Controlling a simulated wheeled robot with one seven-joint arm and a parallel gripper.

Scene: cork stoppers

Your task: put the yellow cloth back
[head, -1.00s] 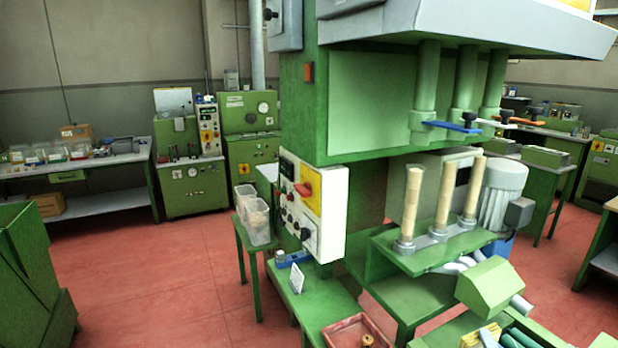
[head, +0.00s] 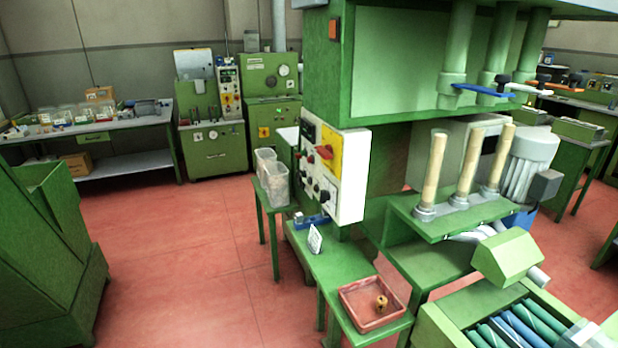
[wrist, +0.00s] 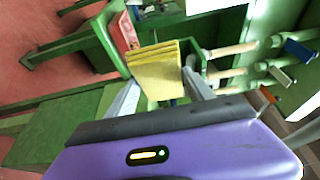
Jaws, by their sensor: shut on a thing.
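The yellow cloth (wrist: 157,72) is a folded, layered stack in the wrist view. It sits between the two grey fingers of my gripper (wrist: 162,92), which is shut on it. The cloth is held up in front of the purple gripper body. In the wrist view its far end overlaps the direction of the red tray, but I cannot tell how far apart they are. The cloth is not visible in the head view now.
A red tray (head: 347,306) with a small cork-coloured piece (head: 381,303) sits on a green table (head: 343,262). A green trough of blue and green rollers (head: 515,327) is at right. Red floor (head: 180,240) is open at left.

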